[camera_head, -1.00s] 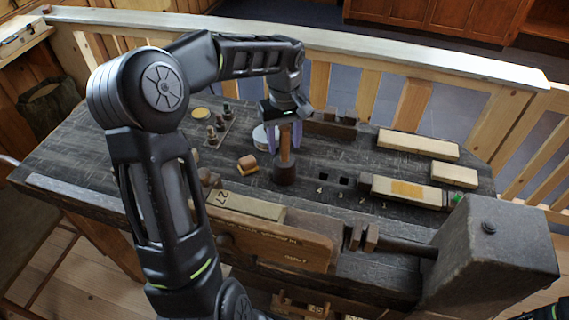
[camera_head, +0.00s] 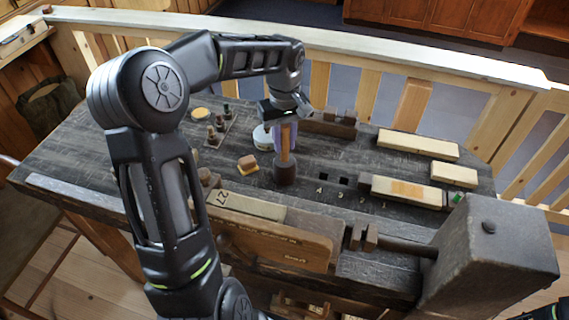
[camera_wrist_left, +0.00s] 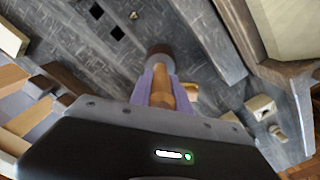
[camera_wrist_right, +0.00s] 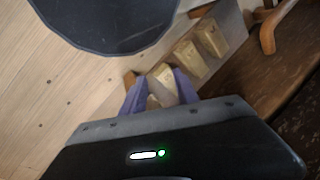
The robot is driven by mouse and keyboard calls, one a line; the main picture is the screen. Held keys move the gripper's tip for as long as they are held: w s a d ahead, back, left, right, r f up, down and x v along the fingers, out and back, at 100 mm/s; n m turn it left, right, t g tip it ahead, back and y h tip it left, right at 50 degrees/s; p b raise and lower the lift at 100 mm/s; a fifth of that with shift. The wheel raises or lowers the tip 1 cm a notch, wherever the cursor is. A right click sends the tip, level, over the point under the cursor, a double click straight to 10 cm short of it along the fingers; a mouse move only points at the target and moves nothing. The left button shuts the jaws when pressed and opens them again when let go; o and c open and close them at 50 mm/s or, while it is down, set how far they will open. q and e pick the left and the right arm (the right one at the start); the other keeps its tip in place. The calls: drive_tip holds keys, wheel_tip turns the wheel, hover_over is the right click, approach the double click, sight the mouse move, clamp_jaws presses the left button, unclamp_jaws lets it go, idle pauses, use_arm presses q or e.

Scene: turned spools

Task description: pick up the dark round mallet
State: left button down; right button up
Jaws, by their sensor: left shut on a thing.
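The dark round mallet (camera_head: 285,172) stands upright on the bench, head down, with its light wooden handle pointing up. My left gripper (camera_head: 284,132) comes from above, with its purple fingers shut on the handle. The left wrist view shows the handle between the fingers and the dark head (camera_wrist_left: 160,52) beyond them. I cannot tell whether the head is clear of the bench top. My right gripper (camera_wrist_right: 160,90) is open in its wrist view, away from the mallet, with nothing held.
A small tan and brown block (camera_head: 247,164) lies left of the mallet. A round white tin (camera_head: 262,136) is close behind. A rack with dark pegs (camera_head: 216,130) stands farther left. Pale boards (camera_head: 418,144) lie to the right. A wooden vise (camera_head: 270,240) runs along the front.

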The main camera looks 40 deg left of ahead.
idle(0.3)
use_arm(q)
wheel_tip(320, 180, up, 10)
drive_tip(key=shift+r, duration=0.1)
idle(0.4)
idle(0.3)
drive_tip(key=c, duration=1.7)
unclamp_jaws()
clamp_jaws()
